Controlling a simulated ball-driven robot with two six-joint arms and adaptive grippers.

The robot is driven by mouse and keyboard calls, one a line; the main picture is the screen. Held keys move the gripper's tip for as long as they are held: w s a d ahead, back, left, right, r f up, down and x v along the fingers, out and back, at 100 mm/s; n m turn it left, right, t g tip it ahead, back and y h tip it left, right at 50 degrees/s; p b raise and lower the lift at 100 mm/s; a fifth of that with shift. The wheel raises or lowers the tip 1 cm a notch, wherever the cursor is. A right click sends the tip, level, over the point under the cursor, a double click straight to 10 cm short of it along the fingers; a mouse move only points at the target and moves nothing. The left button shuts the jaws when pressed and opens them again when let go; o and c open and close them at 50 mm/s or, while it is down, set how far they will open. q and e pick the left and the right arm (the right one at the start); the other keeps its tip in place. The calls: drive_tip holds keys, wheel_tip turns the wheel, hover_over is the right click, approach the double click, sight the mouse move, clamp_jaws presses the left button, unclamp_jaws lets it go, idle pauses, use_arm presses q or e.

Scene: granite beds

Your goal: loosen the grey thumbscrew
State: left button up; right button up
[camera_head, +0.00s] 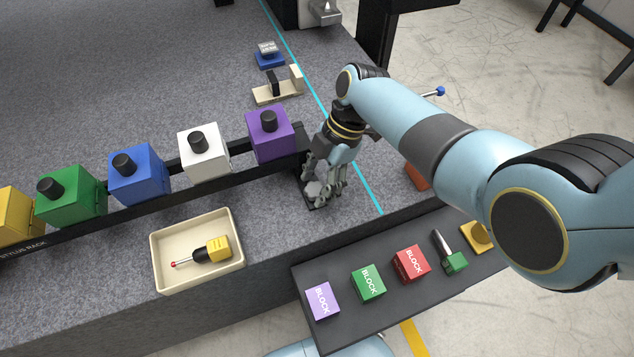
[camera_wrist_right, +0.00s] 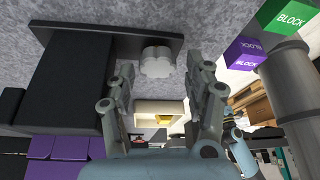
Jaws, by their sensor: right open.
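The grey thumbscrew (camera_wrist_right: 157,62) is a lobed knob on a black plate at the end of the stylus rack. In the wrist view it lies beyond the fingertips, between their lines and apart from both. My right gripper (camera_wrist_right: 157,75) is open and empty, with a finger on either side of the gap. In the head view my right gripper (camera_head: 325,190) points down over the rack's right end, and its fingers partly hide the thumbscrew (camera_head: 314,188). My left gripper is not in view.
A black rack (camera_head: 160,190) carries several coloured cubes, the purple one (camera_head: 270,135) closest to my gripper. A cream tray (camera_head: 238,262) holds a yellow-handled stylus (camera_head: 213,250). A dark shelf (camera_head: 345,325) in front holds blocks and a green-based tool (camera_head: 452,258). Behind stands a beige fixture (camera_head: 275,95).

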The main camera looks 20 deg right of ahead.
drive_tip(key=v, duration=0.7)
idle(0.5)
